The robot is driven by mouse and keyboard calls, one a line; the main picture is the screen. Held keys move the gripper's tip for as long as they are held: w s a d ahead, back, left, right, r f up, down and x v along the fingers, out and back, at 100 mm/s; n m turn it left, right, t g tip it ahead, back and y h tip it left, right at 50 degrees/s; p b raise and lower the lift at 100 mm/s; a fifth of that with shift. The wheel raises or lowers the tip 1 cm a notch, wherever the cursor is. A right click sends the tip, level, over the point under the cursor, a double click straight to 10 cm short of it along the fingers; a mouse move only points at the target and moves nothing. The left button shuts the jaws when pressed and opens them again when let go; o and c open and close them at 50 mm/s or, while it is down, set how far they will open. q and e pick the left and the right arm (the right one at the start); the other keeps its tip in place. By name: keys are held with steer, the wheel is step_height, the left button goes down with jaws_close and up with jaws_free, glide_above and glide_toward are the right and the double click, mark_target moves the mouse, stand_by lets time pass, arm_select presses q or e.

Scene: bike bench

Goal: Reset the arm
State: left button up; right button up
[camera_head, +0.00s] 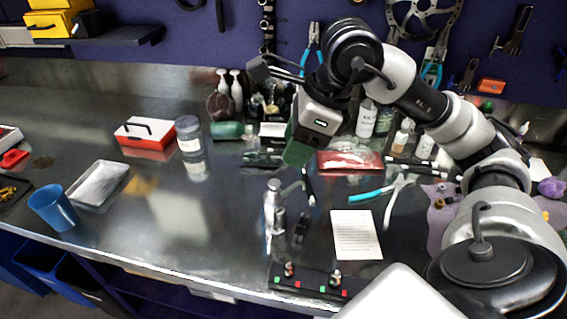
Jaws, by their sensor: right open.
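My right arm (455,120) comes in from the right and arches over the metal bench (150,225). My right gripper (296,172) hangs from it over the middle of the bench, pointing down. It is open, and I see nothing held in it. Its fingers are dark and hard to tell from the things behind. A silver cylindrical tool (272,205) stands on the bench below it, apart from the fingers as far as I can tell. My left gripper is not in view.
Pliers with blue handles (372,193) and a white paper sheet (357,235) lie right of centre. A black strip with coloured buttons (308,284) is at the front edge. A blue cup (54,207), a metal tray (98,184) and a grey jar (188,134) stand left. The left-centre bench is clear.

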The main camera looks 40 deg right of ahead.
steer(key=shift+v, duration=1.15)
steer(key=shift+r, duration=0.1)
